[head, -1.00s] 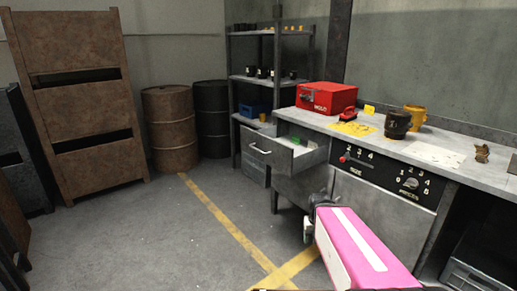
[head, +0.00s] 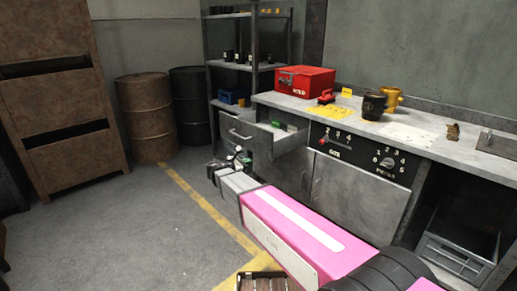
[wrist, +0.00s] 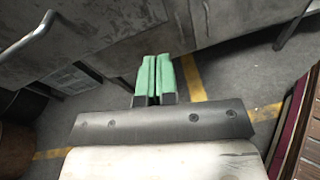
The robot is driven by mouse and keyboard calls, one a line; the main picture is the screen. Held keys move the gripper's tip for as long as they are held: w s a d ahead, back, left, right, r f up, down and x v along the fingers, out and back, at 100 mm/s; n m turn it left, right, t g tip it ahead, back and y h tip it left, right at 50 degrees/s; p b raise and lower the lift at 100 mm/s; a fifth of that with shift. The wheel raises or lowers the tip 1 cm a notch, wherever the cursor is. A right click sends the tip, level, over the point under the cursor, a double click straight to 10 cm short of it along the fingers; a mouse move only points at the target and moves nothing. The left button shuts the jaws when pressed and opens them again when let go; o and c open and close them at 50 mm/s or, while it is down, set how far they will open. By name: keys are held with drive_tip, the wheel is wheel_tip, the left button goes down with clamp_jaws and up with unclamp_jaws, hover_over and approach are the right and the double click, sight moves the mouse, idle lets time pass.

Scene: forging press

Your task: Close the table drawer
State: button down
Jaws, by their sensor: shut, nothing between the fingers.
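The table drawer (head: 285,138) is pulled out from the left end of the grey workbench in the head view, and its open top shows green and white things inside. Its front has a metal bar handle (head: 240,134). In the wrist view a bar handle (wrist: 30,38) shows on a grey panel at the upper left. My gripper (head: 213,172) is in front of and below the drawer front in the head view, apart from the handle. Its green fingers (wrist: 155,75) are together and empty in the wrist view.
The workbench top (head: 455,147) carries a red toolbox (head: 304,80), a black mug (head: 374,105) and a yellow cup (head: 392,97). A shelf rack (head: 245,60) and barrels (head: 146,118) stand behind. A slatted brown thing (head: 262,284) is at the bottom. The floor on the left is clear.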

sight(262, 145)
drive_tip(key=w+a+r+n+t, duration=0.2)
drive_tip(key=a+r+n, duration=0.1)
drive_tip(key=a, duration=0.2)
drive_tip(key=x, duration=1.3)
drive_tip(key=shift+d+r, duration=0.25)
drive_tip(key=shift+d, duration=0.05)
drive_tip(key=shift+d+h, duration=0.1)
drive_tip(key=shift+h, duration=0.2)
drive_tip(key=x, duration=2.9)
drive_tip(key=shift+w, duration=0.2)
